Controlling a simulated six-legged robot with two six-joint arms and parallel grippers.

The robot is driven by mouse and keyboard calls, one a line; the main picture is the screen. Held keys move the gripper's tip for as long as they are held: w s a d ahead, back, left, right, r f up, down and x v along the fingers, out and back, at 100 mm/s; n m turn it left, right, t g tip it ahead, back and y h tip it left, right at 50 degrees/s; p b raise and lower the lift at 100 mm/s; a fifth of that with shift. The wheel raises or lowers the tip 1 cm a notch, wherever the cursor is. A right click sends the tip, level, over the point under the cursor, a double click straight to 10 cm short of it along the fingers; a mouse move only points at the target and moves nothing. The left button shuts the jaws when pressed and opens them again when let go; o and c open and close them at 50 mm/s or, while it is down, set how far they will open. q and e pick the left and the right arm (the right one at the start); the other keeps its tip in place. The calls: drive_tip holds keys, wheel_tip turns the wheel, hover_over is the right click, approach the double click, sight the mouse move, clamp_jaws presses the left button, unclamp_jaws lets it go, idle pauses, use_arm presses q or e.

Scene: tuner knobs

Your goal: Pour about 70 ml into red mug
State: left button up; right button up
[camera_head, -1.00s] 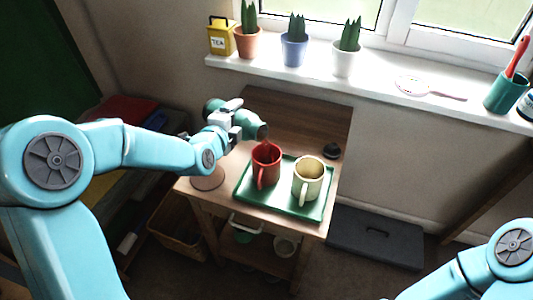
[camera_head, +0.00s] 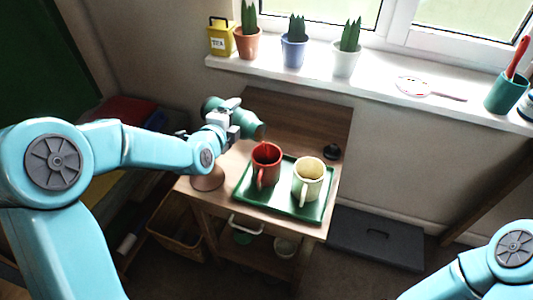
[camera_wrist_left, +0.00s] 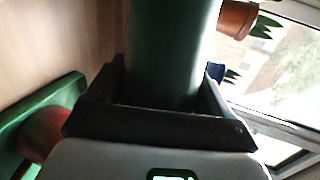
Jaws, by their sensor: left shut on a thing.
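A dark green flask (camera_head: 249,125) is held tilted above the table, its mouth pointing right and down, close above the red mug. My left gripper (camera_head: 228,120) is shut around its body. The left wrist view shows the flask (camera_wrist_left: 172,50) between the fingers (camera_wrist_left: 165,108). The red mug (camera_head: 266,162) stands upright on a green tray (camera_head: 243,190), just below the flask's mouth. I cannot make out a stream or the level in the mug. A blurred part of the red mug (camera_wrist_left: 42,135) shows in the left wrist view. My right gripper is out of view.
A cream mug (camera_head: 308,180) stands on the tray right of the red mug. A small black cap (camera_head: 332,151) lies behind the tray. A round brown disc (camera_head: 208,178) is at the table's left. Potted plants (camera_head: 294,48) line the sill behind.

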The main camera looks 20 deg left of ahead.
use_arm(q)
drive_tip(key=shift+r, duration=0.1)
idle(0.7)
drive_tip(key=shift+r, duration=0.15)
drive_tip(key=f+n, duration=0.1)
drive_tip(key=a+f+n+g+h+p, duration=0.1)
drive_tip(key=f, duration=0.1)
drive_tip(key=shift+w+a+f, duration=0.1)
drive_tip(key=shift+a+f, duration=0.05)
drive_tip(key=shift+f, duration=0.05)
drive_tip(key=shift+w, duration=0.15)
drive_tip(key=shift+s+d+r+n, duration=0.15)
drive_tip(key=shift+s+d+n, duration=0.05)
drive_tip(key=shift+n, duration=0.2)
drive_tip(key=shift+w+a, duration=0.1)
